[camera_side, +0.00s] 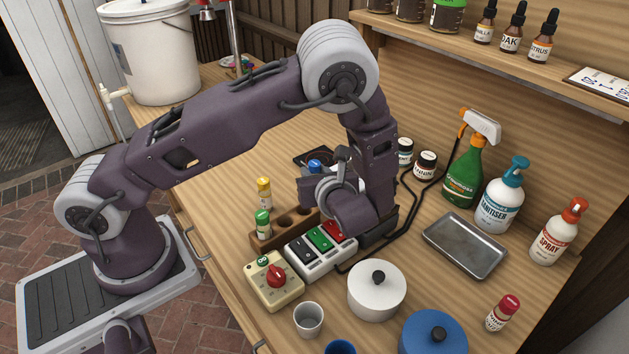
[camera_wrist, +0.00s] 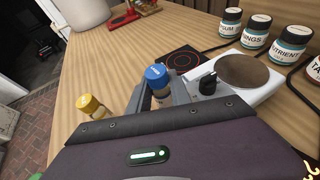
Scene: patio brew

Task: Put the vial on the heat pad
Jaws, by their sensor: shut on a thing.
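The vial with the blue cap (camera_side: 315,165) is held upright or nearly so in my gripper (camera_side: 314,184); the blue cap also shows in the wrist view (camera_wrist: 157,76). My gripper is shut on it, and its fingers (camera_wrist: 160,98) stand on both sides of the vial. The lower part of the vial is hidden. The heat pad, a flat black square with a red ring (camera_wrist: 190,60), lies just beyond the vial in the wrist view. In the side view only its dark edge (camera_side: 301,156) shows behind the gripper. The height of the vial over the table cannot be told.
A wooden rack (camera_side: 285,232) holds yellow-capped (camera_side: 264,192) and green-capped (camera_side: 263,225) vials. A white appliance with a round brown plate (camera_wrist: 241,71) stands right of the pad. A switch box (camera_side: 320,250), dial box (camera_side: 272,284) and white pot (camera_side: 376,295) are nearer. Small jars (camera_side: 425,165) stand behind.

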